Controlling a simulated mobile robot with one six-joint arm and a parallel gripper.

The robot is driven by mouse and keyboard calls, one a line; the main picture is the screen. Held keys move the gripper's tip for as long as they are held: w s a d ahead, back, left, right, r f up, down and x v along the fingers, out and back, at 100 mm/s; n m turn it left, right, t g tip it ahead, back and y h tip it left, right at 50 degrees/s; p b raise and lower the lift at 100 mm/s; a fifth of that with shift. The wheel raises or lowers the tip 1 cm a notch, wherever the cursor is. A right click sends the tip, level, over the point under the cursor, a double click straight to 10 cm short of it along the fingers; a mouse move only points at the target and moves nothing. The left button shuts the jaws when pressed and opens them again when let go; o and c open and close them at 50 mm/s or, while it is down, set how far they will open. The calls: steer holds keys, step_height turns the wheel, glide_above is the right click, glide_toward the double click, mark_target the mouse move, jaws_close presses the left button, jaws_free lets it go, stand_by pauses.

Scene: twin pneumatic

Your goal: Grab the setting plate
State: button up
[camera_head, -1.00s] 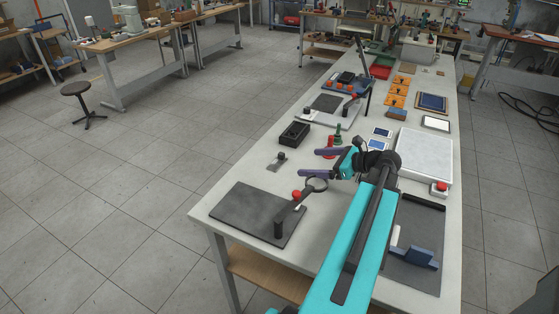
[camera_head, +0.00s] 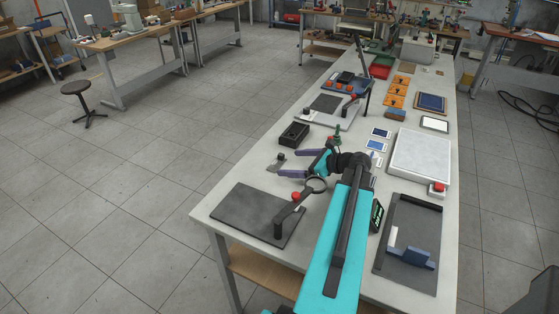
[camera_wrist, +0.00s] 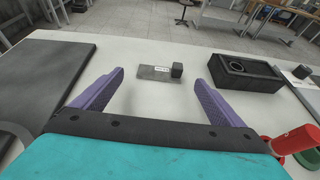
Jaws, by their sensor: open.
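The setting plate (camera_wrist: 155,72), a small flat grey plate with a dark block at its right end and a white label, lies on the white table. It also shows in the head view (camera_head: 275,166), left of my gripper. My gripper (camera_wrist: 159,77) is open, with two purple fingers apart and nothing between them. In the wrist view the plate lies ahead of the fingertips, roughly centred in the gap, apart from both fingers. In the head view my gripper (camera_head: 290,163) points left, its fingertips close to the plate.
A dark mat (camera_head: 240,212) with a magnifier stand is nearer the front left. A black box with a round hole (camera_wrist: 248,72) stands right of the plate. A red-handled item (camera_wrist: 293,142) is close to the right finger. The table edge is beyond the plate.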

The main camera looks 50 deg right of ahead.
mark_target(283, 167)
steer(key=shift+w, duration=0.1)
stand_by(0.3)
steer(key=shift+p+x, duration=1.1)
steer(key=shift+x, duration=0.85)
steer(key=shift+w+a+f, duration=0.15)
steer(key=shift+w+f, duration=0.05)
steer(key=shift+w, duration=0.35)
steer(key=shift+c, duration=0.4)
steer(key=c, duration=1.1)
